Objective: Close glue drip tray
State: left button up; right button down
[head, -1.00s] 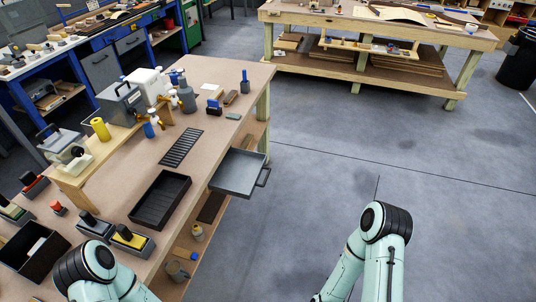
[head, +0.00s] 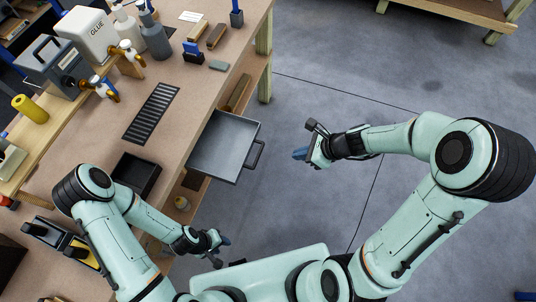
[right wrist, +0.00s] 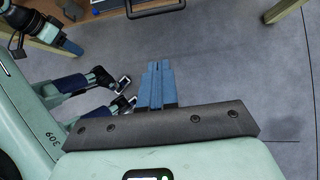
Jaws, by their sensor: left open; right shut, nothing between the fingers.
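The glue drip tray (head: 222,148), a shallow grey metal tray, sticks out from the right side of the workbench (head: 190,90), pulled out and looking empty. Its dark bar handle (head: 258,155) is on its outer right edge. My right gripper (head: 299,154) is shut and empty, to the right of the handle and apart from it. Its blue fingers (right wrist: 158,84) show together in the right wrist view, with the handle (right wrist: 155,12) at the top edge. My left gripper (head: 224,240) is open, below the tray and clear of it.
A slotted black grate (head: 152,113) and a black bin (head: 136,176) lie on the bench left of the tray. A white glue container (head: 88,35) and bottles stand behind. A lower shelf (head: 238,92) runs under the bench. The floor (head: 320,95) right of the tray is clear.

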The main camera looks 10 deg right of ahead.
pick_arm(q)
jog(key=shift+s+f+b, duration=0.75)
jog(key=shift+f+b, duration=0.05)
jog(key=shift+f, duration=0.3)
jog(key=shift+s+f+b, duration=0.75)
jog(key=shift+f+b, duration=0.05)
jog(key=shift+f, duration=0.3)
pick_arm(e)
jog(key=w+a+f, duration=0.6)
jog(key=a+f, duration=0.2)
jog(key=shift+a, duration=0.3)
jog(key=shift+w, duration=0.15)
